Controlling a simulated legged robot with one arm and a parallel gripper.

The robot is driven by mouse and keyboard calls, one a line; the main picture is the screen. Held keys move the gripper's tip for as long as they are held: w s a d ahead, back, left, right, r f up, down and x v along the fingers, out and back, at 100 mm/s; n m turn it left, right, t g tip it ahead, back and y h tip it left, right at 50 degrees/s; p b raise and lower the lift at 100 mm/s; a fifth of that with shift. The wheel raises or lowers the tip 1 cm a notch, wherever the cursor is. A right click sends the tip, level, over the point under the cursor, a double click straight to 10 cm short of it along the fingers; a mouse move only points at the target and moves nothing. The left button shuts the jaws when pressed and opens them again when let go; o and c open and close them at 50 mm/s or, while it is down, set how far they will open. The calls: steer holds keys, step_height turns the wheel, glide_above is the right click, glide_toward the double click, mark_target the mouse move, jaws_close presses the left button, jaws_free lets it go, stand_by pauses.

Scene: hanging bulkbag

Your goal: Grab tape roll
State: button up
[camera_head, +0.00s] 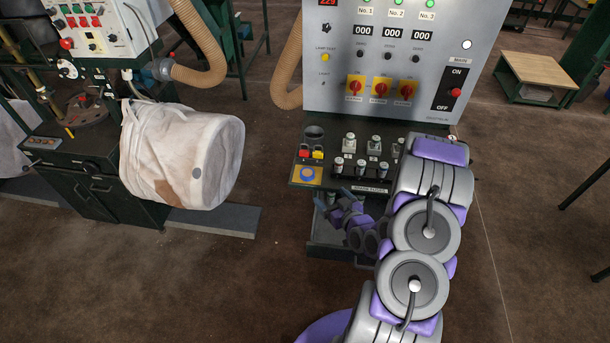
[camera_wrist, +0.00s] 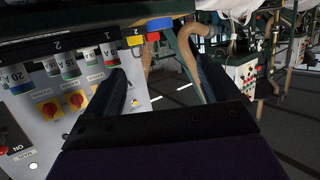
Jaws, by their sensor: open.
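My gripper (camera_head: 333,205) is in front of and below the shelf's front edge, apart from the dark thing. In the wrist view my gripper (camera_wrist: 162,75) has its two dark fingers wide apart, with nothing held between them.
The control panel (camera_head: 440,55) rises behind the shelf. A white bulk bag (camera_head: 175,155) hangs on the machine at left. The floor (camera_head: 220,285) in front is clear.

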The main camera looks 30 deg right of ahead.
steer(key=b+x, duration=0.2)
steer(key=b, duration=0.3)
glide_toward(308, 173)
steer(key=shift+x, duration=1.2)
steer(key=b+x, duration=0.1)
steer(key=x, duration=0.4)
steer(key=shift+a+f+b, duration=0.1)
steer(key=shift+f+b, duration=0.1)
steer(key=shift+b, duration=0.15)
steer(key=shift+w, duration=0.3)
steer(key=c, duration=1.1)
steer(key=shift+c, duration=0.2)
steer(key=shift+r, duration=0.1)
